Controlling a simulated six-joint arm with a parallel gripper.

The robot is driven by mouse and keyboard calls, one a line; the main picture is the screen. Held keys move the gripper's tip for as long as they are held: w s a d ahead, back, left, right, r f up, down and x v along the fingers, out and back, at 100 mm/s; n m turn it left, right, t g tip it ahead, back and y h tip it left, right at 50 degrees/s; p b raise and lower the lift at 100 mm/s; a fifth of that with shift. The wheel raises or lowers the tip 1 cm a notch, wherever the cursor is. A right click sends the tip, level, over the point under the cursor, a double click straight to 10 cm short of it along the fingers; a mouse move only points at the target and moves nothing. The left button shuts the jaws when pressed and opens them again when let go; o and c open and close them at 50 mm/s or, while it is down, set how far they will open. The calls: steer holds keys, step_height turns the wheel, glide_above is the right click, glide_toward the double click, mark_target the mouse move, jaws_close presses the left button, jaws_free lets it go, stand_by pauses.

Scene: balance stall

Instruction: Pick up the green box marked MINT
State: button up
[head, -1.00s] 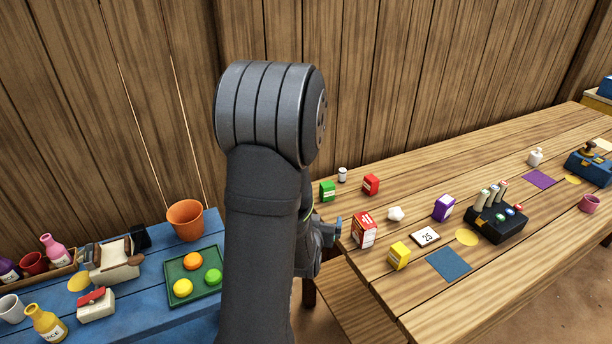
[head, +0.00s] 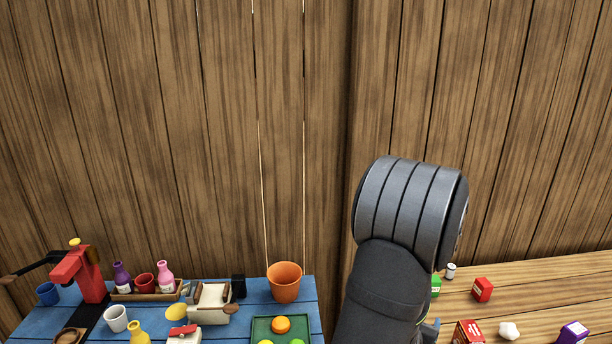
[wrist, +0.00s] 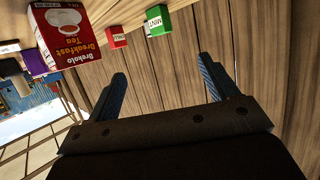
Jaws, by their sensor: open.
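The green box marked MINT (wrist: 157,21) stands near the top middle of the wrist view, its white label readable. In the head view the green box (head: 436,286) shows only as a sliver at the right of my arm, which hides most of it. My gripper (wrist: 163,76) is open and empty, its two blue fingers wide apart. The box is apart from the fingers, beyond them in the wrist view. In the head view only a bit of my gripper shows at the bottom, beside my arm.
A red box (wrist: 116,37) stands close beside the green one. A larger red Breakfast Tea box (wrist: 68,35) is nearby. A small white jar (head: 450,271), a white lump (head: 509,331) and a purple box (head: 573,333) share the wooden table. A blue table (head: 245,316) with an orange pot (head: 284,282) is left.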

steer(key=shift+w+d, duration=0.1)
steer(key=shift+c, duration=0.3)
steer(key=w+d+n+g+y, duration=0.2)
steer(key=w+d+g+y, duration=0.15)
steer(key=w+d, duration=0.6)
steer(key=w+d+r+n+g+y, duration=0.3)
steer(key=d+r+n+y, duration=0.1)
steer(key=r, duration=0.4)
steer(key=x, duration=1.2)
steer(key=shift+w+f, duration=0.1)
steer(key=shift+w+x, duration=0.1)
steer(key=shift+x, duration=1.25)
steer(key=shift+w+x, duration=0.15)
steer(key=shift+x, duration=1.2)
steer(key=shift+a, duration=0.1)
